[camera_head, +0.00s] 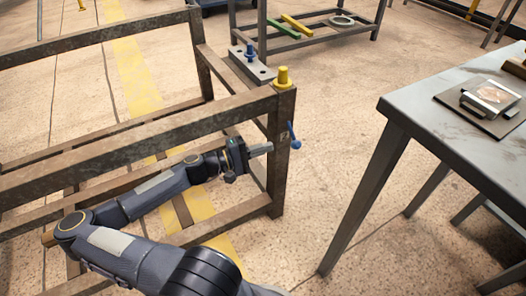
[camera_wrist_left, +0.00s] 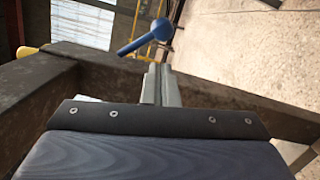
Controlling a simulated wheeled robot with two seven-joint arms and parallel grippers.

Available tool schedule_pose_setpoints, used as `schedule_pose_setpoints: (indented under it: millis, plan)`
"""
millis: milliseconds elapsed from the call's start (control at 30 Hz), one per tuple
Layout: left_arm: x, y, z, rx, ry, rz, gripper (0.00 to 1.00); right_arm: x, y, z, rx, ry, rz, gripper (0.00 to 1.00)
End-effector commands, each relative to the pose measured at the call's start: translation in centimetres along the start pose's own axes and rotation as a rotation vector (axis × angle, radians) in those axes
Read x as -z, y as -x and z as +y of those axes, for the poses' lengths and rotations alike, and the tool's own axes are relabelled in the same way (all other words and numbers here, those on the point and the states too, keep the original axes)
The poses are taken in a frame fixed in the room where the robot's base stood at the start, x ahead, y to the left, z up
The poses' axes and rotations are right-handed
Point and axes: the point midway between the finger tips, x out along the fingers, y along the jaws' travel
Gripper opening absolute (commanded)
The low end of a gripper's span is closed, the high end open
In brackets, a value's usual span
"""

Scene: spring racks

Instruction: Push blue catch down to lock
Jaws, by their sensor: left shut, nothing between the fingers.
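The blue catch (camera_head: 294,137) is a small lever with a round knob, on the outer side of the brown rack's corner post (camera_head: 278,160). In the left wrist view the blue catch (camera_wrist_left: 158,32) shows its knob at the upper right and its thin arm pointing down to the left. My left gripper (camera_head: 268,148) is shut and empty, with its fingers at the post, near the catch. In the left wrist view the closed fingertips (camera_wrist_left: 158,75) point toward the catch, just below its knob. Whether they touch it I cannot tell. My right gripper is not in view.
A yellow knob (camera_head: 283,76) tops the rack's corner. A blue pin (camera_head: 249,52) stands on a grey plate behind it. The rack's top rail (camera_head: 130,145) runs above my left arm. A grey table (camera_head: 420,105) stands at the right, with open floor between.

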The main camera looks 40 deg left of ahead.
Motion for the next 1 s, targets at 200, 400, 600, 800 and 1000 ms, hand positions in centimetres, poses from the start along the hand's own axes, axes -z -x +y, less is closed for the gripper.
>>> schedule_pose_setpoints:
  millis: [200, 400, 600, 800, 1000]
  plan:
    - [0.0, -4.0, -0.3, 0.001, -0.003, -0.003, 0.0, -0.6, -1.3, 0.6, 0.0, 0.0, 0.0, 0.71]
    - [0.0, -5.8, -0.1, 0.002, -0.004, 0.0, 0.0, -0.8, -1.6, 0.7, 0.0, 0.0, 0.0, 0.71]
    - [0.0, -6.1, 0.0, 0.002, -0.004, 0.002, 0.0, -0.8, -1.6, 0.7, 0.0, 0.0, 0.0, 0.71]
    - [-0.1, -6.0, 0.0, 0.002, -0.002, 0.001, 0.0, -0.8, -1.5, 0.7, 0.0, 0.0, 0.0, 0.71]
    - [-1.2, -6.3, 0.4, -0.005, 0.046, -0.001, 0.0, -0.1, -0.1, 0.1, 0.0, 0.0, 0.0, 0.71]
